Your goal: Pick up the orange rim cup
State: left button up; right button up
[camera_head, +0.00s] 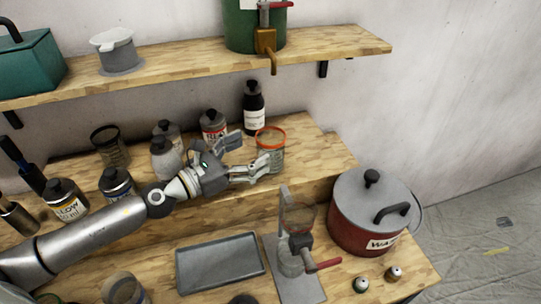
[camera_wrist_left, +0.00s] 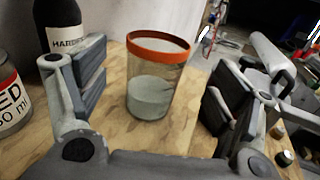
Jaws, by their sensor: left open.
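The orange rim cup (camera_head: 270,150) is a clear cup with an orange rim, standing upright on the raised wooden shelf. In the left wrist view the cup (camera_wrist_left: 156,85) holds something grey-green in its lower part. My left gripper (camera_head: 250,158) is open, with its fingers pointing at the cup. In the wrist view its two fingers (camera_wrist_left: 150,100) stand to the left and right of the cup, which appears ahead between them; I cannot tell whether either touches it. My right gripper is not in view.
A black HARDENER bottle (camera_head: 254,108) stands behind the cup. A bottle with a red label (camera_head: 213,127) and other bottles are left of it. A red pot (camera_head: 370,210), a grey tray (camera_head: 220,261) and a dispenser stand (camera_head: 296,245) are on the lower level.

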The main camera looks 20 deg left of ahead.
aim_at(270, 151)
pick_arm(q)
notch_tip(270, 151, down, 4)
jog(key=shift+w+r+b, duration=0.1)
jog(key=shift+b, duration=0.7)
jog(key=shift+w, duration=0.25)
jog(key=shift+w+d+p, duration=0.15)
jog(key=shift+w+p, duration=0.15)
jog(key=shift+p, duration=0.2)
jog(key=shift+w+d, duration=0.25)
jog(key=shift+w, duration=0.05)
jog(key=shift+w+d+p, duration=0.15)
jog(key=shift+w+p, duration=0.05)
jog(key=shift+p, duration=0.1)
jog(key=p+x, duration=0.2)
jog(key=x, duration=0.2)
jog(key=shift+w+d, duration=0.1)
jog(key=shift+w, duration=0.1)
jog(key=shift+w+d, duration=0.25)
jog(key=shift+w, duration=0.15)
jog(key=c, duration=1.1)
jog(key=shift+c, duration=0.5)
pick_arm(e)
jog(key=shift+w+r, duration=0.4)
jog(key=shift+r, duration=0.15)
